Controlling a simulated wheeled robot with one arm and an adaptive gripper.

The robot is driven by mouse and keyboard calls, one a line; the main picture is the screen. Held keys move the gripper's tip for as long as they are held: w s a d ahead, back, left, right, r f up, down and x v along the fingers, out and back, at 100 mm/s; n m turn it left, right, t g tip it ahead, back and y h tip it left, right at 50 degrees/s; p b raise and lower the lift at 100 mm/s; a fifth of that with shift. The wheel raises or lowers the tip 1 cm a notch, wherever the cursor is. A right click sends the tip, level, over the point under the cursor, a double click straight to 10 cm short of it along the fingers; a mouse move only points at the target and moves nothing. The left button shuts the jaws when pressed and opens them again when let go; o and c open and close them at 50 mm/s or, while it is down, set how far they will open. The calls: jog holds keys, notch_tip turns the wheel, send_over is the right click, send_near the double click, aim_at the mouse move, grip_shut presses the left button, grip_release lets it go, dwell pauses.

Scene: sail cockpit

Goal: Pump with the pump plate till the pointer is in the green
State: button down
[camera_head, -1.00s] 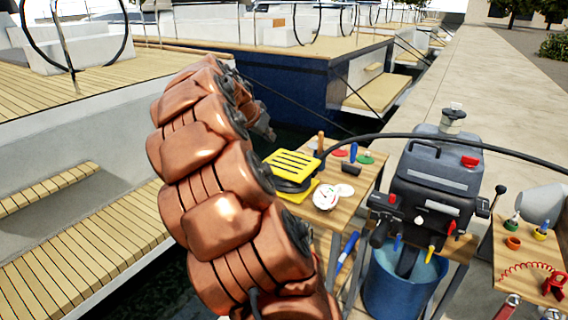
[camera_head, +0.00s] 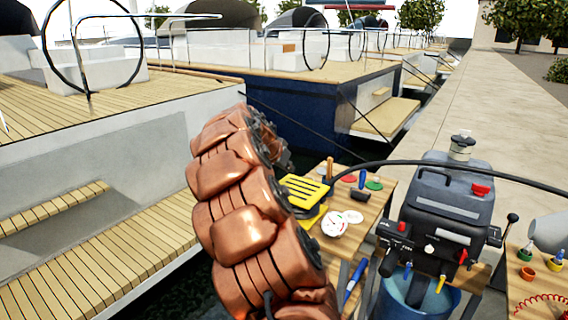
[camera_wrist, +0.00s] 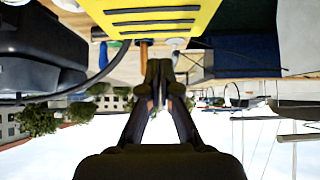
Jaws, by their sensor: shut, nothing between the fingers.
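The pump plate (camera_head: 305,188) is yellow with dark slots and sits on a black body over a yellow base on the small wooden table. It also shows large at the top of the upside-down wrist view (camera_wrist: 150,14). A round white gauge (camera_head: 334,224) with some red on its face lies beside it; its pointer is too small to read. My gripper (camera_wrist: 160,68) is shut and empty in the wrist view, apart from the plate. In the head view my copper arm stands left of the plate and mostly hides the gripper.
A grey machine (camera_head: 447,205) with knobs stands right of the table (camera_head: 372,212) over a blue bucket (camera_head: 411,299), with a black hose arching over the table. Coloured discs and handled tools lie at the table's back.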

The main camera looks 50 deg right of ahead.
aim_at(295, 188)
jog(key=d+f, duration=0.1)
jog(key=f, duration=0.2)
jog(key=d+f+p, duration=0.1)
jog(key=f, duration=0.1)
jog(key=shift+w+d+f, duration=0.1)
jog(key=shift+d+f, duration=0.05)
jog(key=shift+d, duration=0.2)
jog(key=shift+f, duration=0.75)
jog(key=shift+f, duration=0.1)
notch_tip(295, 188, down, 6)
jog(key=b, duration=0.6)
jog(key=shift+r, duration=0.25)
jog(key=shift+f, duration=0.1)
jog(key=shift+r, duration=0.55)
jog(key=r, duration=0.4)
jog(key=shift+a+r, duration=0.1)
jog(key=shift+a, duration=0.25)
jog(key=v, duration=0.9)
